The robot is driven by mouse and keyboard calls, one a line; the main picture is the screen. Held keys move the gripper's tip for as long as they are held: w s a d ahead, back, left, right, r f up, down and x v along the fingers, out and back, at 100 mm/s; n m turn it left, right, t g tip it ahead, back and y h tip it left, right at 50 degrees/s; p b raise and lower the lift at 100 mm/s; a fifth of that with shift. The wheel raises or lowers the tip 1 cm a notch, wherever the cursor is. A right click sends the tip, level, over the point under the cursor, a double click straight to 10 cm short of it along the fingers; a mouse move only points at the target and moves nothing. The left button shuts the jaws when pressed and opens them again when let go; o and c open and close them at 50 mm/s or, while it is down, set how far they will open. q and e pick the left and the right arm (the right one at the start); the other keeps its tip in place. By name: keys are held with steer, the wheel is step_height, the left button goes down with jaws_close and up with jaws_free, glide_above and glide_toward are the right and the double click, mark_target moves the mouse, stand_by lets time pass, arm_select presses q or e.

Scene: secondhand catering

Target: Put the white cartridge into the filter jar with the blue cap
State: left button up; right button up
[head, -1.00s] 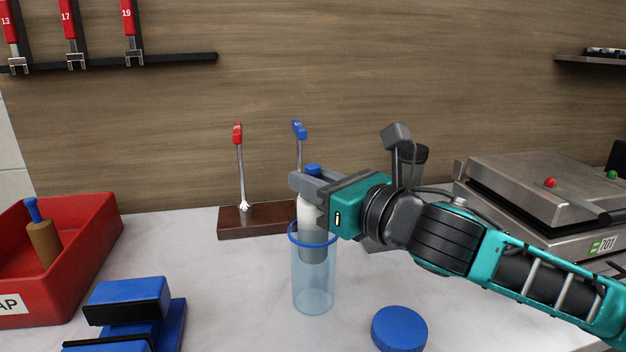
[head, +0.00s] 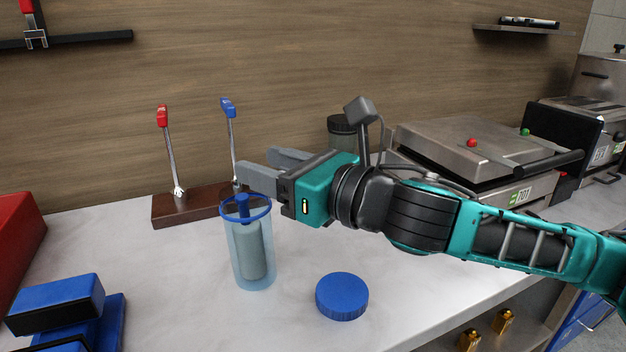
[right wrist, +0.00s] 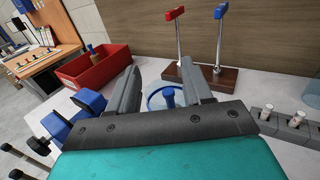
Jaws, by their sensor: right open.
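The filter jar (head: 237,262), clear blue with a blue rim, stands upright on the counter. The white cartridge (head: 254,252) is upright inside it, seen through the wall, and its blue knob (head: 242,206) is near rim level. The knob (right wrist: 168,97) and jar rim (right wrist: 153,99) also show in the right wrist view, between the fingers. My right gripper (head: 264,166) is open and empty at the jar's mouth, with its fingers above and just behind the rim. The blue cap (head: 342,296) lies apart on the counter, right of the jar. My left gripper is not seen.
A wooden stand (head: 180,207) with red-topped and blue-topped levers is behind the jar. Blue and black blocks (head: 62,296) and a red bin (head: 18,235) are left. A dark-lidded jar (head: 343,128) and steel press (head: 455,150) stand behind my right arm. Counter around the cap is clear.

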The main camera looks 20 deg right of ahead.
steer(key=p+v, duration=0.7)
steer(key=p, duration=0.1)
steer(key=shift+s+d, duration=0.2)
steer(key=shift+s, duration=0.15)
stand_by(0.4)
